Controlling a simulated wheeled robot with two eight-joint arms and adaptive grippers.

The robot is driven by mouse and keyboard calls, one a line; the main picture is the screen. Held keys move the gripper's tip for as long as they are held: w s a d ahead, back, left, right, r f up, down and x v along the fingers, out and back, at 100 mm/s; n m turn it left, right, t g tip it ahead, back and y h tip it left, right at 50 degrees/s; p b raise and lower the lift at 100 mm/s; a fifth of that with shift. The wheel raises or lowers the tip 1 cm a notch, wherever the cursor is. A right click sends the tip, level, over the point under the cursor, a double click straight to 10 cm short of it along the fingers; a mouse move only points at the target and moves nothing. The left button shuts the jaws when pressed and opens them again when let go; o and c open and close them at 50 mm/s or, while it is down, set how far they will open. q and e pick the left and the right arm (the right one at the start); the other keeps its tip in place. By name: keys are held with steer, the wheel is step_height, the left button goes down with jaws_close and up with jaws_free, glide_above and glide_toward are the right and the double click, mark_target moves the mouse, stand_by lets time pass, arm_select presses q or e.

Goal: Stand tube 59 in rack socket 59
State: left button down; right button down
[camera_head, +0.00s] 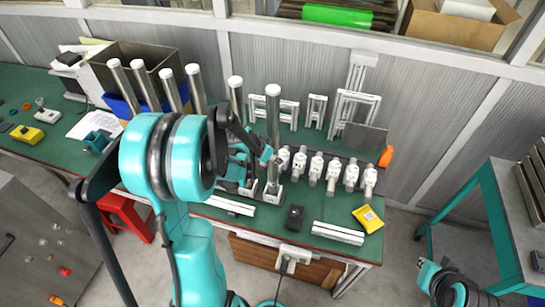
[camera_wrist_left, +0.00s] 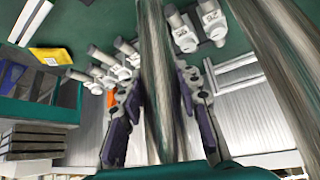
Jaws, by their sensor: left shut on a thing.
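Several tall silver tubes with white tops stand in a row across the bench; one is the rightmost tube (camera_head: 273,115). No number on them is legible, so I cannot tell which is tube 59. My left gripper (camera_head: 262,155) is beside the rightmost tube, partly hidden by my arm. In the left wrist view its fingers (camera_wrist_left: 160,110) are shut around a silver tube (camera_wrist_left: 158,60), and a second tube (camera_wrist_left: 275,60) passes close on the right. Rack socket 59 cannot be made out. My right gripper (camera_head: 440,275) hangs low at the right, off the bench; its jaws are unclear.
White numbered fittings (camera_head: 316,167) stand in a row right of the tubes. White rails (camera_head: 338,233), a black block (camera_head: 294,217) and a yellow device (camera_head: 367,218) lie at the bench front. Small white frames (camera_head: 356,103) stand by the wall. A dark box (camera_head: 150,60) stands at left.

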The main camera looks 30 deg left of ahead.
arm_select(q)
steer(key=shift+f+b, duration=0.65)
steer(key=shift+b, duration=0.1)
stand_by(0.7)
steer(key=c, duration=1.3)
jaws_free()
steer(key=shift+c, duration=0.2)
steer(key=shift+r, duration=0.1)
steer(key=d+p+v, duration=0.1)
steer(key=p+v, duration=0.6)
steer(key=v, duration=0.4)
steer(key=shift+a, duration=0.5)
steer(key=s+d+f+b, duration=0.2)
steer(key=s+d+b, duration=0.4)
steer(key=d+b, duration=0.1)
steer(key=s+d+f+n+y+b, duration=0.1)
steer(key=s+d+f+b, duration=0.2)
steer(key=s+d+b, duration=0.3)
steer(key=d+b, duration=0.2)
steer(key=d, duration=0.1)
steer(key=shift+s+d+f+n, duration=0.15)
steer(key=shift+s+f+n, duration=0.1)
steer(key=shift+f+n, duration=0.05)
